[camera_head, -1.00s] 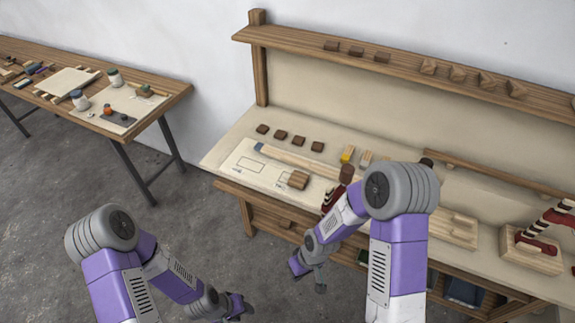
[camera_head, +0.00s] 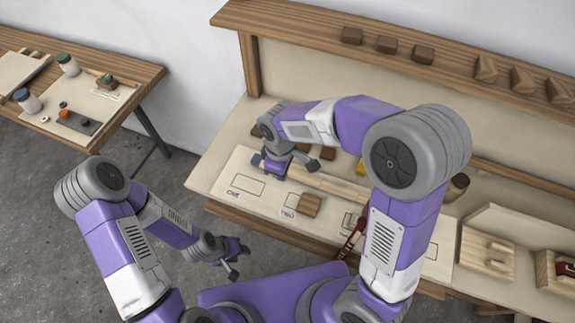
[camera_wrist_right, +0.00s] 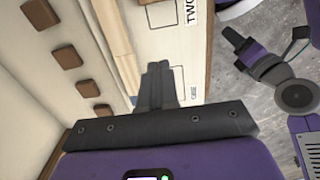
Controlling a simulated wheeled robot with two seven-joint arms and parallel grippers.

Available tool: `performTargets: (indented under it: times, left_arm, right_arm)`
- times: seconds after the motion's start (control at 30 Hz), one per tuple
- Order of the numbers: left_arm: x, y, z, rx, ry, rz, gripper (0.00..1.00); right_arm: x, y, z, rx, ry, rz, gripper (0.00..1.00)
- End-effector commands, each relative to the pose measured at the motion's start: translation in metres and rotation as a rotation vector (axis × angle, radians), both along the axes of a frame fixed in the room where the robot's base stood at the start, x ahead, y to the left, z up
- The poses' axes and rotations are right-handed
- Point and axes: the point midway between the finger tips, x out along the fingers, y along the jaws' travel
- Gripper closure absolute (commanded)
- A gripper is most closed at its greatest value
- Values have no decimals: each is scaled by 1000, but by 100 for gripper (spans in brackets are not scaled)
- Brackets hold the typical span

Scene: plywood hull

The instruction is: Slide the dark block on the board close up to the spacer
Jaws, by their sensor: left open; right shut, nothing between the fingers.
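A brown wooden block (camera_head: 310,205) sits on the pale board (camera_head: 228,200), by the outline marked TWO. It is the only block I make out on the board. A long light wooden strip (camera_head: 335,187) lies along the board's back side, partly hidden by my right gripper. I cannot tell which piece is the spacer. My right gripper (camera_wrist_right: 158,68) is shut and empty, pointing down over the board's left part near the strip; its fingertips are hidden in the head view. My left gripper (camera_head: 237,262) is open and empty in front of the bench, over the floor.
Several brown blocks (camera_wrist_right: 66,56) stand in a row behind the board; more (camera_head: 387,44) sit on the shelf. A yellow piece (camera_head: 360,168) is behind my right arm. A red clamp (camera_head: 350,240) is at the board's front right. A side table (camera_head: 140,75) stands left.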

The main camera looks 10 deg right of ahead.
Motion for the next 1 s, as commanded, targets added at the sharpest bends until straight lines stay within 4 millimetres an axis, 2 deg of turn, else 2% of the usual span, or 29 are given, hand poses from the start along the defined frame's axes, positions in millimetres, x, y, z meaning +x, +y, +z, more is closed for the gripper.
performTargets:
  times: [0.13,0.27,0.6,0.8,1.0]
  left_arm:
    - [-1,0,-2,-1,3,0,57]
    - [-1,0,-7,-1,3,0,57]
    - [-1,0,-21,0,2,0,57]
    - [-1,0,-20,0,2,0,57]
    - [-1,0,-20,0,2,0,57]
  right_arm:
    - [-1,0,-9,-1,2,1,100]
    - [-1,0,-30,-2,4,1,100]
    - [-2,0,-103,-2,5,0,100]
    - [-17,-24,-100,2,-1,-3,100]
    - [-23,-33,-99,1,-1,-2,100]
